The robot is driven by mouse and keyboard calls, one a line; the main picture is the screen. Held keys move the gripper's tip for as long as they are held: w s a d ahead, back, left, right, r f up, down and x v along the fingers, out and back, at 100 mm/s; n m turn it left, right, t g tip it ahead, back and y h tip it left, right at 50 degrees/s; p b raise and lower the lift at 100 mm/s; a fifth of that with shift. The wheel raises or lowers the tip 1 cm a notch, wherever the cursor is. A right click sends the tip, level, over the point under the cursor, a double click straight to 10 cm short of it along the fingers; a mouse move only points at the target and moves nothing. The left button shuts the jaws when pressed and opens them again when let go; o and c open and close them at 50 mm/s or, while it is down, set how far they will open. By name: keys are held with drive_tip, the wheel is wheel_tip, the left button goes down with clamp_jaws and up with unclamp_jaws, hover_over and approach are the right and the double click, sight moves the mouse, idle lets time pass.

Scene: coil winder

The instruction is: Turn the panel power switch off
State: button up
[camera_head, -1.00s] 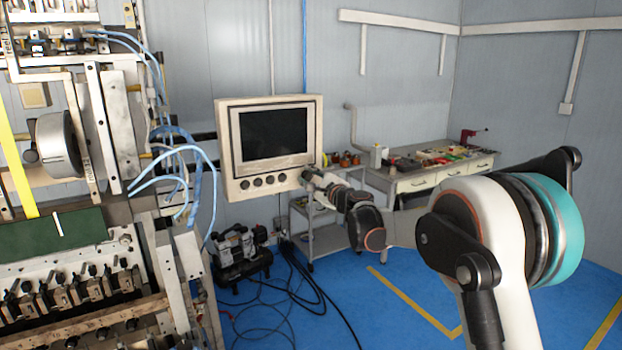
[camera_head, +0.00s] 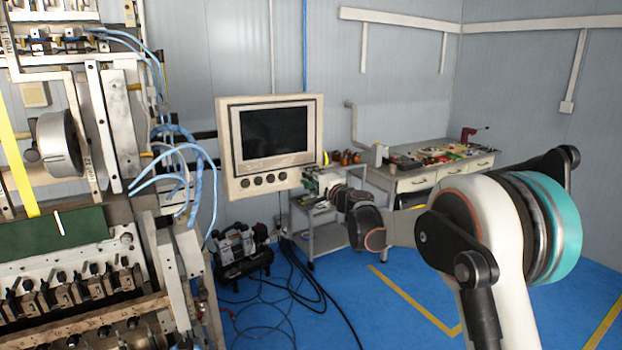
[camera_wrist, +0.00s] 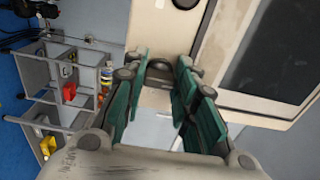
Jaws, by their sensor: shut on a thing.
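The beige control panel (camera_head: 228,150) has a dark screen and a row of dark round knobs (camera_head: 258,181) below it. My gripper (camera_head: 308,181) is at the panel's lower right corner. In the wrist view the panel's beige face (camera_wrist: 215,42) is turned sideways, with the screen at the right. There, the green fingers of my gripper (camera_wrist: 160,78) stand on both sides of a dark round switch (camera_wrist: 159,68) and close on it. The fingers partly cover this switch, and its pointer position cannot be read. Another dark knob (camera_wrist: 185,3) shows at the top edge.
A grey cart (camera_head: 325,240) stands below and behind my gripper. A workbench (camera_head: 430,178) with tools is at the back right. The winding machine (camera_head: 95,230) fills the left side. Black cables (camera_head: 300,285) lie on the blue floor.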

drive_tip(key=shift+f, duration=0.1)
idle(0.3)
drive_tip(key=o, duration=1)
drive_tip(key=shift+a, duration=0.1)
drive_tip(key=shift+o, duration=0.2)
drive_tip(key=shift+s, duration=0.1)
drive_tip(key=v, duration=1.2)
